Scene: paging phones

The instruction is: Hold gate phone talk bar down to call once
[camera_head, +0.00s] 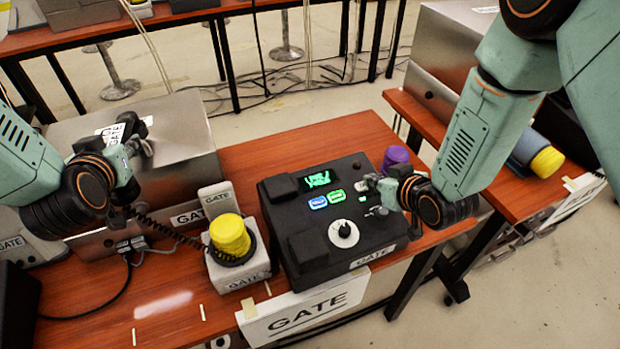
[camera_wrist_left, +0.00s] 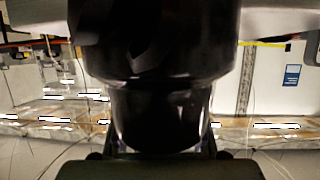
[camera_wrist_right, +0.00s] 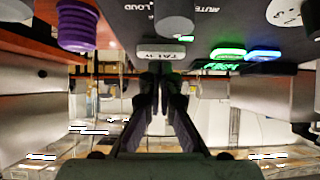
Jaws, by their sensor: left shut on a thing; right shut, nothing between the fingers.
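The black gate phone console (camera_head: 330,252) stands on the wooden table with a green-lit display (camera_head: 318,180), a blue-lit and a green-lit button, and a white dial (camera_head: 343,233). Its bar marked TALK (camera_wrist_right: 165,52) shows in the right wrist view. My right gripper (camera_head: 372,186) is shut and empty, its tips right at that bar; I cannot tell whether they press it. My left gripper (camera_head: 138,145) is shut on a dark object (camera_wrist_left: 165,115), probably the handset, raised above the table's left side. A black coiled cord (camera_head: 165,231) hangs from it. Its shape is mostly hidden.
A yellow cylinder (camera_head: 230,235) sits on a pale box marked GATE, left of the console. A purple cylinder (camera_head: 397,155) stands behind the console's right side. A metal case (camera_head: 180,140) is behind on the left. A GATE sign (camera_head: 305,310) hangs at the front edge.

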